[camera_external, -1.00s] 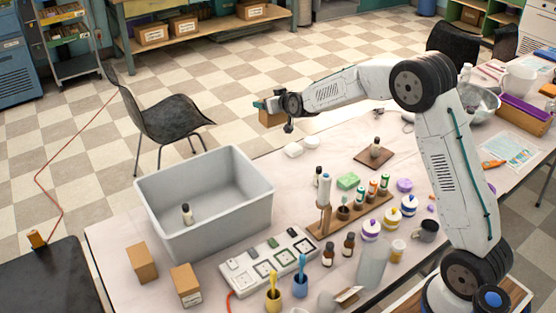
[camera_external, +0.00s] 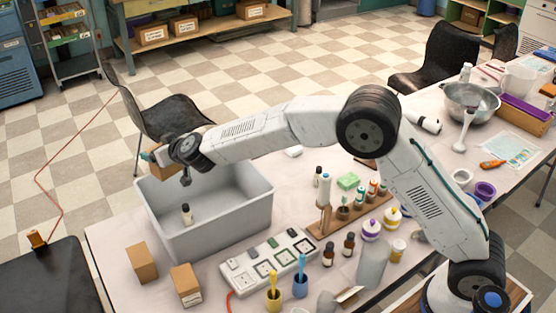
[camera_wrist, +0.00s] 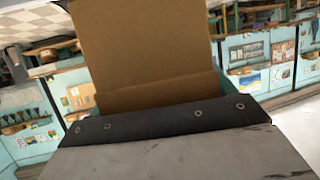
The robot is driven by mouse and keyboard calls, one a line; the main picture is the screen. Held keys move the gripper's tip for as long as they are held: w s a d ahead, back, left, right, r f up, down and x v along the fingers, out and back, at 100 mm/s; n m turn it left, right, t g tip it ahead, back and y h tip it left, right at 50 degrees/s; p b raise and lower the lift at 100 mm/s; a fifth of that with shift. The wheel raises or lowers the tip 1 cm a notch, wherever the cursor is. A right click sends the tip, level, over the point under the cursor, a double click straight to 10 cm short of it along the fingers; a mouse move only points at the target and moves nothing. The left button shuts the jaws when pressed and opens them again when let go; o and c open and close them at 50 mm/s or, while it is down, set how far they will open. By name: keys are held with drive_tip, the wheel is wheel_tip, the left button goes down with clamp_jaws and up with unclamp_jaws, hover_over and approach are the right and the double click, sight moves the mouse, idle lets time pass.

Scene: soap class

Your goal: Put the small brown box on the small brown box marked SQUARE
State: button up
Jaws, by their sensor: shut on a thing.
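My gripper (camera_external: 152,156) is shut on a small brown box (camera_external: 162,156), held in the air over the back left rim of the grey bin. In the wrist view, the held box (camera_wrist: 145,45) fills the upper middle, and its plain brown faces show no marking. Two other small brown boxes stand on the table at the front left: a plain-looking box (camera_external: 142,262) and a box with a pale label (camera_external: 186,285). The label is too small to read, so I cannot tell whether it says SQUARE. Both are apart from my gripper.
The grey bin (camera_external: 250,210) holds a small dark bottle (camera_external: 186,214). A white tray with square outlines (camera_external: 268,262) lies to the right of the labelled box. Cups with brushes, bottles and a wooden rack (camera_external: 352,214) crowd the table. A black chair (camera_external: 160,112) stands behind the bin.

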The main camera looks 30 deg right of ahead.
drive_tip(key=s+a+f+n+y, duration=0.1)
drive_tip(key=s+a, duration=0.4)
drive_tip(key=a, duration=0.4)
drive_tip(key=s+a+n+y, duration=0.1)
drive_tip(key=s+a, duration=0.5)
drive_tip(key=a, duration=0.3)
hover_over(135, 252)
wheel_tip(135, 252, down, 11)
drive_tip(key=shift+f, duration=2)
drive_tip(key=shift+f, duration=0.15)
drive_tip(key=o, duration=0.9)
drive_tip(key=shift+o, duration=0.3)
